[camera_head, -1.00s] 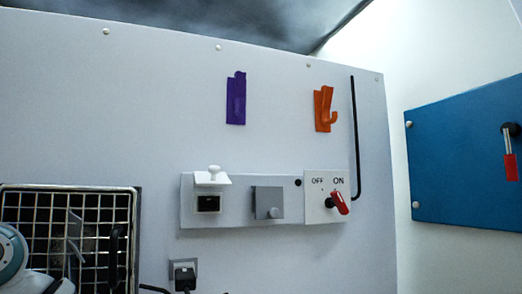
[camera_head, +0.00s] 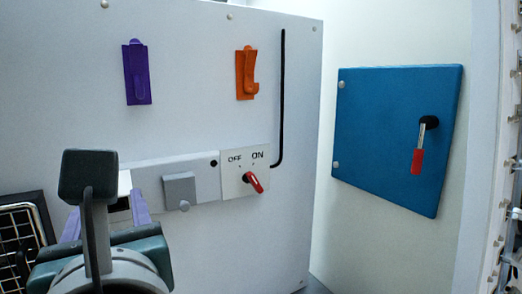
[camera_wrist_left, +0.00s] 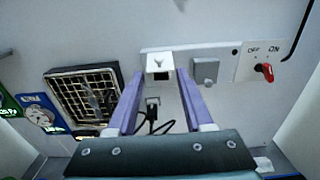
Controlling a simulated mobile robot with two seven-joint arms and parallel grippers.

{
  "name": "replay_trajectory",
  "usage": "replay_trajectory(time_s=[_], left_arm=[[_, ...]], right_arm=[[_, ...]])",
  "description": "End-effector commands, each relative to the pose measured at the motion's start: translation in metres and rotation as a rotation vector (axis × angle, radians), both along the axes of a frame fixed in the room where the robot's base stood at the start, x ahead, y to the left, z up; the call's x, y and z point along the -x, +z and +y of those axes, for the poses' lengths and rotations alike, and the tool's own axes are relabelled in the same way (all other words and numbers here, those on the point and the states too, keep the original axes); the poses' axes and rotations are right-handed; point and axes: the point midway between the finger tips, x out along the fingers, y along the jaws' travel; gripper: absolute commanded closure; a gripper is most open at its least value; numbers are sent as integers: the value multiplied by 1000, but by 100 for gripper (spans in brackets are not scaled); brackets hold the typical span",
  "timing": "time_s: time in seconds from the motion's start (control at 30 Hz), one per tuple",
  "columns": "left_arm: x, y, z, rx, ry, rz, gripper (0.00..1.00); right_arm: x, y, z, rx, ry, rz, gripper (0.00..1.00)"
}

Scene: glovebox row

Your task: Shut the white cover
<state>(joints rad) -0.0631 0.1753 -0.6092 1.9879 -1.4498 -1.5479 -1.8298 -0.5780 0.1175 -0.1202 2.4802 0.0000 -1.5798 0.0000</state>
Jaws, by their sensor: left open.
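The white cover (camera_wrist_left: 160,61) with its small knob is raised above a dark socket opening (camera_wrist_left: 153,77) on the wall strip in the left wrist view. In the head view only part of the white cover (camera_head: 124,183) shows, behind my left arm. My left gripper (camera_wrist_left: 160,74) has its two purple fingers apart, one on each side of the socket in the picture, with nothing between them. The left gripper (camera_head: 107,205) also shows in the head view, partly hidden by its own wrist. I cannot tell how far the fingertips are from the cover. My right gripper is not in view.
A closed grey cover (camera_head: 180,190) sits right of the socket, then a red ON/OFF switch (camera_head: 253,182). Purple (camera_head: 137,72) and orange (camera_head: 246,74) hooks hang above. A vent grille (camera_wrist_left: 85,95) and plugged cables (camera_wrist_left: 152,118) lie left and below. A blue door (camera_head: 390,135) is at right.

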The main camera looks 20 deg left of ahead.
Motion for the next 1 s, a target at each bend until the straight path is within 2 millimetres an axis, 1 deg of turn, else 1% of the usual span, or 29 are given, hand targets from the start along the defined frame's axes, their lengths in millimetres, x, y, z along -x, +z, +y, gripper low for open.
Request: replay_trajectory(time_s=[0.13, 0.2, 0.4, 0.5, 0.7, 0.93, 1.0], left_arm=[[-11, 4, 15, -15, 2, 2, 49], [-20, 5, 26, -15, 3, 2, 49], [-43, 4, 56, -12, 4, 3, 49], [-52, 3, 66, -12, 3, 3, 49], [-60, 1, 76, -7, 2, 2, 49], [-60, 0, 76, -5, 2, 2, 49], [-60, 0, 76, -5, 2, 2, 56]], right_arm=[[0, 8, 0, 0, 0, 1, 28], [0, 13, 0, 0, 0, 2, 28], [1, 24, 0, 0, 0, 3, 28], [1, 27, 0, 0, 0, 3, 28], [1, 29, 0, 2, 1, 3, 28], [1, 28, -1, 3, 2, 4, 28], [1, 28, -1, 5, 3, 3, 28]])
